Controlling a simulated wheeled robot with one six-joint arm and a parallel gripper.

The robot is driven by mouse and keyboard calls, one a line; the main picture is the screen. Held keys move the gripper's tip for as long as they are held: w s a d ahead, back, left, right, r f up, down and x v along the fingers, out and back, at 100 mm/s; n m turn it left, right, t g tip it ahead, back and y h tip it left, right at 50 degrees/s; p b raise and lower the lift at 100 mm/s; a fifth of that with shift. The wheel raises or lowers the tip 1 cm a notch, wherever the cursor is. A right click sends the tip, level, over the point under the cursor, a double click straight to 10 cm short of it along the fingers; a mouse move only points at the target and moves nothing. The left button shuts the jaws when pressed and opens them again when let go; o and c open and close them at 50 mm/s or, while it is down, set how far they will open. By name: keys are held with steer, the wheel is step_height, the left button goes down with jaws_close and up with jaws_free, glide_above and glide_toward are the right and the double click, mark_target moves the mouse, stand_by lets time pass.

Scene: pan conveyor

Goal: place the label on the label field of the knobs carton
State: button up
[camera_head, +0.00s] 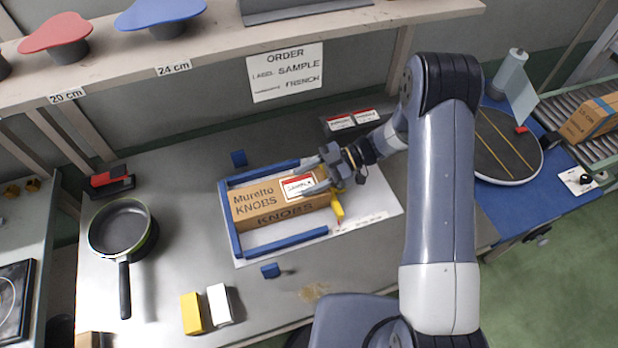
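The knobs carton (250,203) is a brown box lettered "Muretto KNOBS". It lies in the blue-railed fixture on the white board. A white label with a red top band (297,187) lies over the right part of the carton's top. Whether it rests flat there or sits slightly above, I cannot tell. My gripper (314,176) is at the carton's right end, over the label's right side. Its two grey fingers look spread apart, one behind the label and one at its near right edge. The label field beneath is hidden.
Blue rails (290,243) border the carton, with a yellow clamp (337,207) at its right. Label stacks (341,123) lie behind my gripper. A pan (120,228) stands at left; yellow (192,313) and white blocks (219,304) stand in front. A shelf (240,40) overhangs the back.

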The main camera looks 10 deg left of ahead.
steer(key=shift+o, duration=0.9)
steer(key=shift+s+d+f, duration=0.1)
steer(key=shift+s+f, duration=0.15)
steer(key=shift+f, duration=0.35)
steer(key=shift+r, duration=0.2)
steer(key=r+p+v, duration=0.1)
steer(key=p+v, duration=0.1)
steer(key=v, duration=1)
steer(key=shift+w+r+p, duration=0.15)
steer(key=shift+r+p, duration=0.1)
steer(key=shift+p, duration=0.05)
